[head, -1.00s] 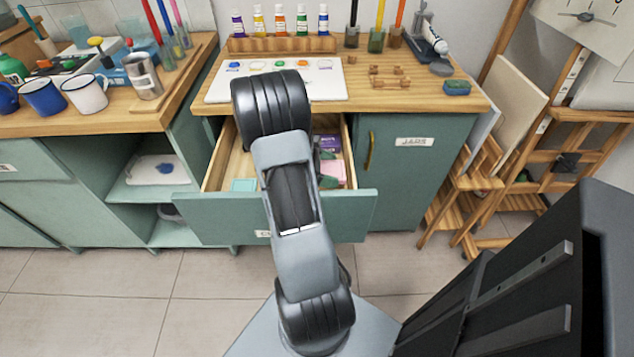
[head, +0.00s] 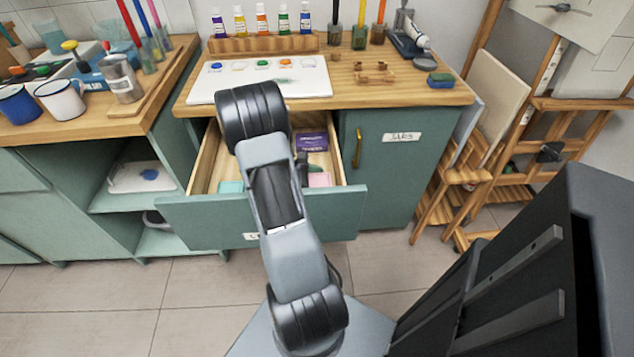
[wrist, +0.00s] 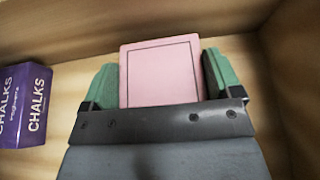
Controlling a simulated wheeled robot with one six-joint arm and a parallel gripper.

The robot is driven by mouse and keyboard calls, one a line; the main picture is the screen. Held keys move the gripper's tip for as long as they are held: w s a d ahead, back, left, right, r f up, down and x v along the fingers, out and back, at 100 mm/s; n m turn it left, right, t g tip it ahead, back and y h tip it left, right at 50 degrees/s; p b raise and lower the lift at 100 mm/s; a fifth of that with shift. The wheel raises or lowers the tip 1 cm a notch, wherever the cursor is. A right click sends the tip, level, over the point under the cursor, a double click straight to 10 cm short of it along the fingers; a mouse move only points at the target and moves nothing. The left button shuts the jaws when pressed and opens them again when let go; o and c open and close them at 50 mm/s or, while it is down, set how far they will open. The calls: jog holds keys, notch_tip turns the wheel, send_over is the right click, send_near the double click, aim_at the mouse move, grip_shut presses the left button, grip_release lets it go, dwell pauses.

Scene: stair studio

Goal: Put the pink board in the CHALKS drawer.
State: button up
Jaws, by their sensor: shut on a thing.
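The pink board (wrist: 160,72) is held between the green fingers of my gripper (wrist: 160,88) in the wrist view. It has a thin dark outline on its face. My gripper is shut on it, inside a wooden drawer (wrist: 75,25). In the head view the pulled-out drawer (head: 205,160) has a teal front, and its label is mostly hidden behind my arm. A part of the pink board (head: 320,180) shows there near the drawer's front right. I cannot tell whether the board touches the drawer floor.
A purple CHALKS box (wrist: 22,105) lies in the drawer left of my gripper; it also shows in the head view (head: 312,141). The worktop with a white palette (head: 315,85) overhangs behind. An easel stands right.

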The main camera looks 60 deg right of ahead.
jog(key=shift+f, duration=0.6)
jog(key=o, duration=0.7)
jog(key=shift+s+a, duration=0.1)
jog(key=shift+r, duration=0.4)
jog(key=p+v, duration=0.2)
jog(key=v, duration=1)
jog(key=shift+r, duration=0.2)
